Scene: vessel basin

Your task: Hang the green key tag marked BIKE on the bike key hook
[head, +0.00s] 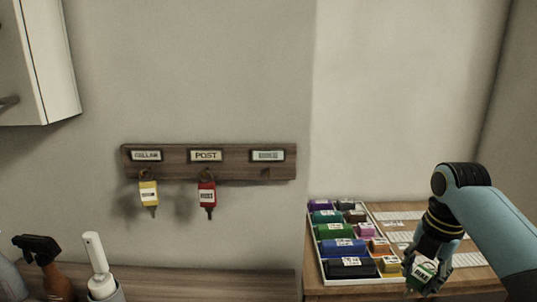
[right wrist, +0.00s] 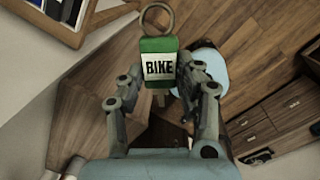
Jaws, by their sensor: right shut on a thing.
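The green key tag (right wrist: 158,66) has a white label reading BIKE, and a metal ring (right wrist: 157,18) at its top in the right wrist view. My right gripper (right wrist: 160,80) is shut on the tag, with a finger on each side. In the head view the tag (head: 425,270) and right gripper (head: 428,272) are at the lower right, in front of the wooden table. The wooden key rack (head: 222,170) is on the wall to their left. Its rightmost plate (head: 268,156) is hard to read; the small hook (head: 265,173) below it is bare. My left gripper is not in view.
A yellow tag (head: 148,194) hangs under the CELLAR plate and a red tag (head: 207,195) under POST. A tray of coloured items (head: 316,240) stands on the table (head: 380,288). Spray bottles (head: 38,262) stand at lower left. The wall between rack and gripper is clear.

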